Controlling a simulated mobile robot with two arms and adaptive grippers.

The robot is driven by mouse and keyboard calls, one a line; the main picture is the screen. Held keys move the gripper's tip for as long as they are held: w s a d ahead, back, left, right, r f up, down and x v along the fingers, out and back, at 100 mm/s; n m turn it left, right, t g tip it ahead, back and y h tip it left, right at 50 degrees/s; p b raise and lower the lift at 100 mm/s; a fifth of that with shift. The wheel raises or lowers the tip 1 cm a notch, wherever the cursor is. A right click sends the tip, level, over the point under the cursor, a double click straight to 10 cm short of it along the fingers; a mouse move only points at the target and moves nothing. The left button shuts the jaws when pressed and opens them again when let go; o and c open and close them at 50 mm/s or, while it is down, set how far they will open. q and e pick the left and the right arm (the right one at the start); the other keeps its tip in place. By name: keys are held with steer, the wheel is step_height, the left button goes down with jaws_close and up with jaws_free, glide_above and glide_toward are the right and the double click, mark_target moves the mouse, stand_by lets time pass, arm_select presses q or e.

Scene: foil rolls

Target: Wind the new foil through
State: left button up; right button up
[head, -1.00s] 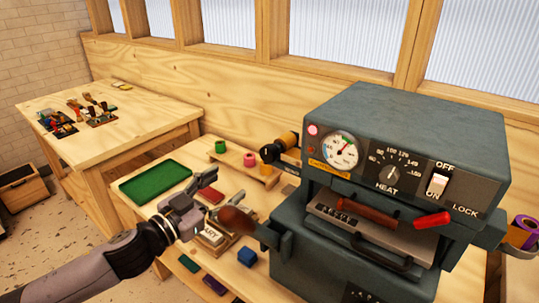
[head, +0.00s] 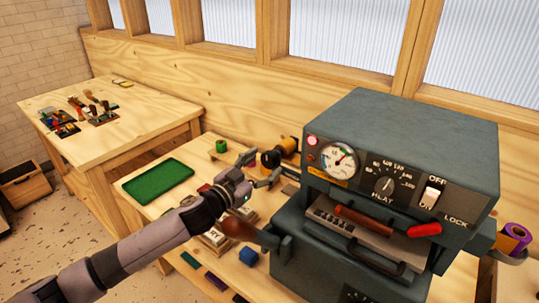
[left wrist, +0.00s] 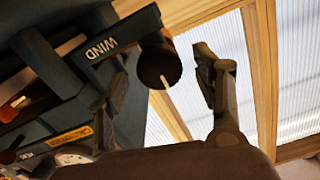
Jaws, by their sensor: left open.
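The dark grey foil machine (head: 400,125) stands on the bench at the right. A gold foil roll (head: 289,146) sits on its left side, with a dark round knob (head: 270,158) at its outer end. In the left wrist view the machine arm marked WIND (left wrist: 95,50) leads to this brown knob (left wrist: 153,72). My left gripper (head: 263,168) is open beside the knob. In the left wrist view its fingers (left wrist: 163,75) stand on either side of the knob, apart from it. A purple roll (head: 517,231) sits on the machine's right side. My right gripper is out of view.
A green roll (head: 221,146) stands on a wooden rack behind my gripper. A green tray (head: 158,181), a blue block (head: 248,257) and a brown-handled lever (head: 240,228) are near my arm. A second table (head: 150,115) with tools stands at the left.

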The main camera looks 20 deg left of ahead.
mark_target(267, 162)
arm_select(q)
steer(key=shift+x, duration=1.15)
steer(key=shift+w+d, duration=0.2)
steer(key=shift+w, duration=0.25)
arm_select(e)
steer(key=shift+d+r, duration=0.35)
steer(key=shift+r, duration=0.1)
arm_select(q)
steer(key=shift+c, duration=0.2)
steer(key=c, duration=1.1)
steer(key=shift+p, duration=0.3)
steer(key=shift+c, duration=0.2)
